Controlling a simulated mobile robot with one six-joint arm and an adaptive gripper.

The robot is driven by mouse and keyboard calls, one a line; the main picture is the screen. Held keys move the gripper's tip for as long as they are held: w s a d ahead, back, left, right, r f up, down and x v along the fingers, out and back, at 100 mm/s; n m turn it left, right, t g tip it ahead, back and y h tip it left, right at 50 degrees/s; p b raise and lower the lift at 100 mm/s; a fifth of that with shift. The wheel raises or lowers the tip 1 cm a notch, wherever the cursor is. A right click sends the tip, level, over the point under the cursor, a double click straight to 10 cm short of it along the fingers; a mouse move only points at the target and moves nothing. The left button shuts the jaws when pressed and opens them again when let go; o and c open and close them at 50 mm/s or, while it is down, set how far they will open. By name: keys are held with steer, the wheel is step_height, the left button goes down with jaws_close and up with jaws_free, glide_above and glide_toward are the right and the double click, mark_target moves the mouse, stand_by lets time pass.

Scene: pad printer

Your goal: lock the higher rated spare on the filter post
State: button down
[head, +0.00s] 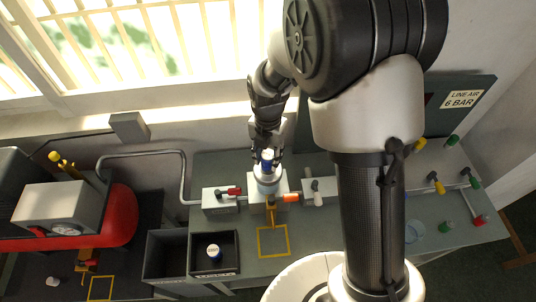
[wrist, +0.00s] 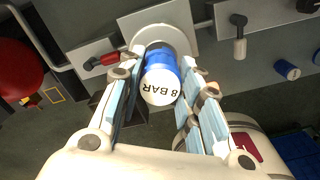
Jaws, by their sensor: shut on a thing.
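The blue spare (wrist: 163,82) has a white end face marked "8 BAR". My gripper (wrist: 160,85) is shut on it, with one finger on each side, in the wrist view. The post's pale rim (wrist: 163,34) shows behind the spare in the wrist view. I cannot tell whether the spare is seated or locked there.
A white-topped blue canister (head: 214,252) stands in a black bin (head: 236,240). A sign (head: 463,98) reads "LINE AIR 6 BAR".

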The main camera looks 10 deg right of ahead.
mark_target(268, 155)
steer(key=shift+f+b, duration=0.4)
steer(key=shift+f, duration=0.1)
steer(key=c, duration=1.1)
jaws_free()
step_height(268, 155, up, 11)
steer(key=shift+r, duration=0.1)
steer(key=s+d+r+m+t+b, duration=0.25)
steer(key=s+d+r+m, duration=0.3)
steer(key=s+m, duration=0.55)
steer(key=s+d+m+b, duration=0.1)
steer(key=s+m, duration=0.2)
steer(key=m, duration=0.3)
steer(key=s+d+m+t+b, duration=0.1)
steer(key=s+m, duration=0.2)
steer(key=m, duration=0.3)
steer(key=s+d+f+m+t+b, duration=0.1)
steer(key=s+m+b, duration=0.1)
steer(key=s+m, duration=0.2)
steer(key=shift+s+d+m, duration=0.1)
steer(key=shift+d+m, duration=0.1)
steer(key=shift+m, duration=0.55)
steer(key=shift+d+m, duration=0.15)
steer(key=shift+m, duration=0.6)
